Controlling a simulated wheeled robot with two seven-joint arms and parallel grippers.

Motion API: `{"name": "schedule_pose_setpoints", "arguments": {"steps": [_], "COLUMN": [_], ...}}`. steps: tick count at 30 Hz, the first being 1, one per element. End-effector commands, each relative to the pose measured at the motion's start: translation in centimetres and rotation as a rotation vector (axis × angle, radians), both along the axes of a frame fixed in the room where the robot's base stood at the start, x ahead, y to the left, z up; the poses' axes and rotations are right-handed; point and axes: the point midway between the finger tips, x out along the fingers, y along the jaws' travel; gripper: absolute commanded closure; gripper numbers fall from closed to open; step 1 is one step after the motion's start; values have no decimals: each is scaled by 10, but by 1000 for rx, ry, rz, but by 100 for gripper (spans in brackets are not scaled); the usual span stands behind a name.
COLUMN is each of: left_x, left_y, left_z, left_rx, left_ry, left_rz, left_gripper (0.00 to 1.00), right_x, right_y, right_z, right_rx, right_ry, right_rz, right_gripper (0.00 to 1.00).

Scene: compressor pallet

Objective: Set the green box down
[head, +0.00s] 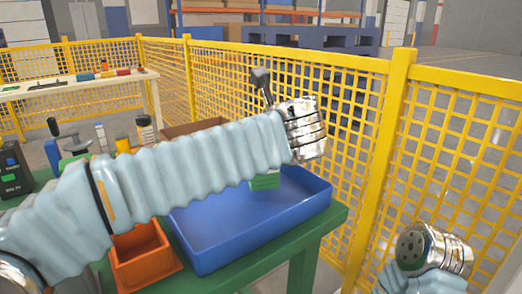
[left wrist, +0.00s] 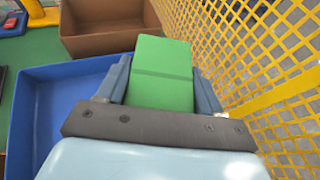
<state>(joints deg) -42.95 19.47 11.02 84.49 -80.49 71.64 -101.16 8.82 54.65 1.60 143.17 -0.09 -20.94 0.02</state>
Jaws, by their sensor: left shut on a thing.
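The green box (left wrist: 160,72) is between the two fingers of my left gripper (left wrist: 162,85), which is shut on it in the left wrist view. In the head view a small part of the green box (head: 265,182) shows below my left forearm, over the far part of the blue tray (head: 215,262). My left arm hides the rest of the box and the gripper's fingers there. I cannot tell whether the box touches the tray floor. My right arm's metal wrist is at the lower right of the head view; its gripper fingers do not show.
The blue tray stands on a green table (head: 328,222). An orange bin (head: 142,262) is to its left and a brown box (left wrist: 108,42) is beyond it. A yellow mesh fence (head: 398,130) runs close behind and to the right. Bottles and tools stand at left.

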Motion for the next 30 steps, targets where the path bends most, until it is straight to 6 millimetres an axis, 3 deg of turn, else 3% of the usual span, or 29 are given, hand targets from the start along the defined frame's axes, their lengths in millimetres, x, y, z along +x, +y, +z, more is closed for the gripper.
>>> {"name": "schedule_pose_setpoints", "arguments": {"steps": [7,19,20,21,24,30], "left_x": [6,6,6,6,6,6], "left_y": [-2,-2,-2,-2,-2,-2], "left_z": [-36,-42,-42,-41,-41,-41], "left_rx": [2,0,1,1,1,0], "left_ry": [2,0,1,1,1,1], "left_rz": [-1,0,1,1,1,1], "left_gripper": [75,75,29,23,8,8], "right_x": [1,2,2,2,2,2], "right_y": [-3,-3,-3,-4,-4,-3], "right_z": [-10,-11,-10,-10,-10,-10], "right_rx": [-4,-6,-5,-5,-6,-6], "right_ry": [-2,-3,-3,-3,-3,-3], "right_rz": [-5,-6,-7,-7,-6,-6], "right_gripper": [100,100,100,100,100,100]}}
